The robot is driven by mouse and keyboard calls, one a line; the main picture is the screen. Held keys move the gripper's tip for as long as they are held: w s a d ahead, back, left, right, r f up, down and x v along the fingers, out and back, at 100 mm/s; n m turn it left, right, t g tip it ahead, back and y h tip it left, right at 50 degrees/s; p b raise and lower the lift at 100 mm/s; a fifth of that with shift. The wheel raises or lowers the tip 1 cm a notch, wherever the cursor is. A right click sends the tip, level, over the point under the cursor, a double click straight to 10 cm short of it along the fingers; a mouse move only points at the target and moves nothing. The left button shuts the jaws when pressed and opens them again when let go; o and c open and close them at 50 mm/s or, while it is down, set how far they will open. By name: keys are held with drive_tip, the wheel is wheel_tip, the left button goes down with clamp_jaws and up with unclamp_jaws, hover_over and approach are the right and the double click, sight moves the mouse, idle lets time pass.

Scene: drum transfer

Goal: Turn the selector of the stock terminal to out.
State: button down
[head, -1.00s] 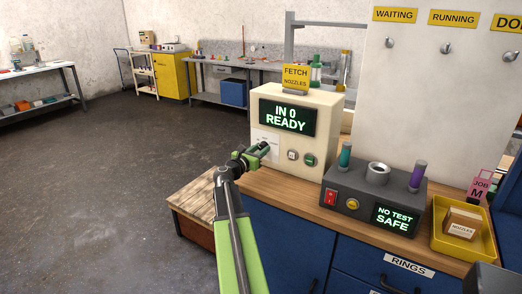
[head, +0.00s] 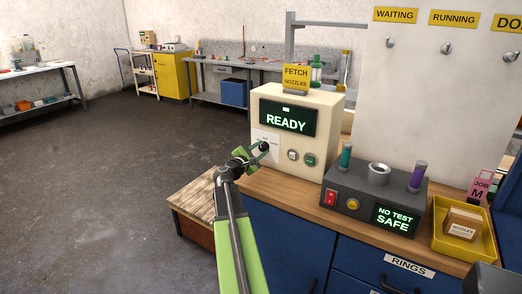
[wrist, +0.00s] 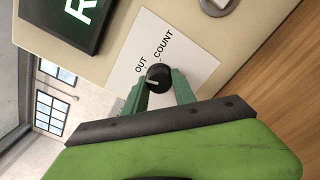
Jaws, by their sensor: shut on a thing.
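The stock terminal (head: 266,101) is a cream box on the wooden bench, with a dark screen (head: 288,119) reading READY below a small pale mark. Its selector (wrist: 159,76) is a black round knob on a white label plate (wrist: 196,57) printed OUT and COUNT; other print is hidden behind my gripper. The knob's white mark lies towards the left in the wrist view, below the word OUT; its exact setting is hard to tell. My gripper (wrist: 160,89) has its green fingers on both sides of the knob, shut on it. In the head view, my gripper (head: 255,152) reaches the terminal's front.
A white and a green button (head: 309,159) sit right of the selector. A grey test unit (head: 340,186) with teal and purple handles stands to the right, beside a yellow tray (head: 439,236). Open floor lies to the left.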

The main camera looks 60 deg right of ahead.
drive_tip(key=shift+m, duration=1.6)
drive_tip(key=c, duration=1)
unclamp_jaws()
drive_tip(key=shift+a, duration=0.1)
drive_tip(key=a, duration=1.7)
drive_tip(key=shift+a, duration=0.2)
drive_tip(key=shift+w+r, duration=0.1)
drive_tip(key=shift+w, duration=0.05)
